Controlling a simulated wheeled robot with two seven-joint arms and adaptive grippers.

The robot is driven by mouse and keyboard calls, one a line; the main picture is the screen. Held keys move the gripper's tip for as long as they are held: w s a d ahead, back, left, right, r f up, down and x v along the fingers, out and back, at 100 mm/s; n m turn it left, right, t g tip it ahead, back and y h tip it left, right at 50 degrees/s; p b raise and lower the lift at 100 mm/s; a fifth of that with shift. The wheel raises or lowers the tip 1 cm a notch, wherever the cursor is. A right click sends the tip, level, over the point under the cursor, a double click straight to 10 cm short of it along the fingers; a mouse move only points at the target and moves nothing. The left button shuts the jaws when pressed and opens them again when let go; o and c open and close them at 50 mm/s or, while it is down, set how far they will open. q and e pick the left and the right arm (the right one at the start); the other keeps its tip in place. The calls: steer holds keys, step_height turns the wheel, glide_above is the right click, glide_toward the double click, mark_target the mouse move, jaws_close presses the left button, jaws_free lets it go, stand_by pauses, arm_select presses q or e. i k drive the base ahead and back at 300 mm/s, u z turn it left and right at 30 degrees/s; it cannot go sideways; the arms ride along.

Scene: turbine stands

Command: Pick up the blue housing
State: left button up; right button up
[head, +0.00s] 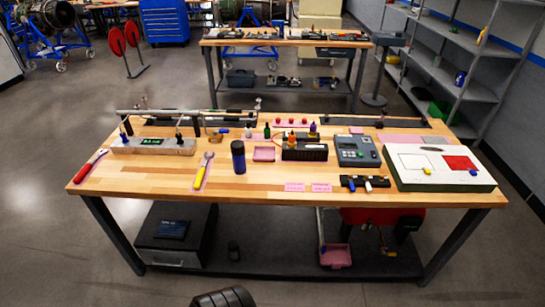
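A dark blue cylinder (238,157) stands upright near the front middle of the wooden workbench (130,170). It is the thing that best fits the blue housing, but I cannot tell for sure. Nothing touches it and it is in full view. Neither of my grippers shows in the head view.
A black holder (304,150), a grey meter (357,151) and a white case (438,170) stand farther right. The bench front by the cylinder is clear.

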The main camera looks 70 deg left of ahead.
mark_target(240, 162)
steer(key=u, duration=0.2)
steer(key=i, duration=1.4)
steer(key=u, duration=1.35)
steer(key=i, duration=0.9)
steer(key=u, duration=0.95)
